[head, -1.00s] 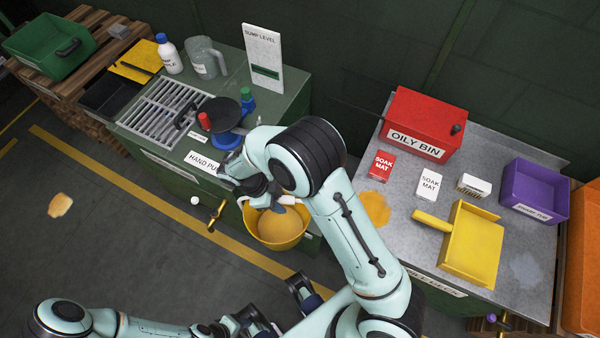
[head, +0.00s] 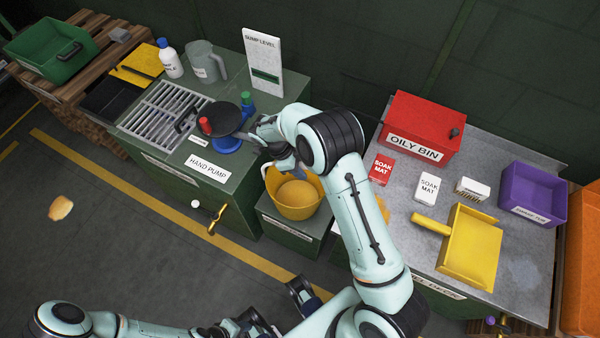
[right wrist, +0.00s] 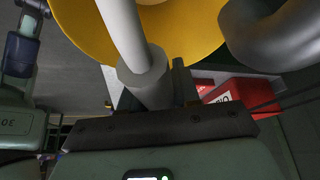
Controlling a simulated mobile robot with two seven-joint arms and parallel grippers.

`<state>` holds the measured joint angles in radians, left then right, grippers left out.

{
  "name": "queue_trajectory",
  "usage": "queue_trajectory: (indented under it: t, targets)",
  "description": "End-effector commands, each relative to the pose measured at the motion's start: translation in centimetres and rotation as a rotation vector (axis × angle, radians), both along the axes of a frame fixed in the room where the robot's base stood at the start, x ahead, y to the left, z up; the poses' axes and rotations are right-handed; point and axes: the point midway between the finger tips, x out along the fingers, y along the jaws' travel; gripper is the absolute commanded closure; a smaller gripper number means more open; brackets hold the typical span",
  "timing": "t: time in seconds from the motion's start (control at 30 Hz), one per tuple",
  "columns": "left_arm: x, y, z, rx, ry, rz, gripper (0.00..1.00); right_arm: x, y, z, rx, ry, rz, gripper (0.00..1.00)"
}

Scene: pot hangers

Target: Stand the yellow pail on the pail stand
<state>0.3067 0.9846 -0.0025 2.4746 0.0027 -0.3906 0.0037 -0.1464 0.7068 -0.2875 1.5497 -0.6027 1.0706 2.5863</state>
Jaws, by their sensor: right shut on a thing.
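The yellow pail (head: 297,208) is upright, with a tan content showing inside. My right gripper (head: 284,160) is at its upper rim side, shut on the pail's handle; the arm hides part of this. In the right wrist view the pale handle grip (right wrist: 122,30) runs into the jaws, with the yellow pail (right wrist: 75,18) behind it. The pail stand (head: 290,238), a low green block, lies directly under the pail in the picture; I cannot tell whether they touch. My left gripper (head: 256,324) is low at the bottom edge, its jaws unclear.
The green cabinet with the hand pump (head: 228,138) stands left of the pail, with a brass tap (head: 217,218) on its front. The grey bench to the right holds a red oily bin (head: 420,135), a yellow scoop (head: 470,247) and a purple tub (head: 533,193).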

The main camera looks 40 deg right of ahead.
Motion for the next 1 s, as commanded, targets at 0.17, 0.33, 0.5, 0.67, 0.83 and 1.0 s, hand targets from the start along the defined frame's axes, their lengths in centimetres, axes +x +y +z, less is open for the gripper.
queue_trajectory:
  t: [0.17, 0.33, 0.5, 0.67, 0.83, 1.0]
  targets:
    - [0.0, 0.0, 0.0, 0.000, 0.000, 0.000, 0.57, -0.1, 0.1, -1.7, 0.001, 0.003, 0.001, 1.00]
    - [0.0, 0.0, 0.0, 0.000, 0.000, 0.000, 0.57, 0.0, 0.2, -3.2, 0.001, 0.000, 0.002, 1.00]
    - [0.0, 0.0, 0.0, 0.000, 0.000, 0.000, 0.57, 0.0, 0.2, -3.3, 0.001, -0.002, 0.001, 1.00]
    - [0.0, 0.0, -0.2, 0.001, -0.002, 0.001, 0.57, 0.0, 0.2, -3.5, 0.002, -0.001, 0.002, 1.00]
    - [0.1, 0.0, -0.3, 0.000, -0.004, 0.000, 0.57, 0.0, 0.2, -3.6, 0.002, 0.000, 0.003, 0.44]
    - [0.1, 0.0, -0.2, 0.000, -0.004, 0.000, 0.57, -0.1, 0.2, -3.6, 0.001, 0.000, 0.002, 0.44]
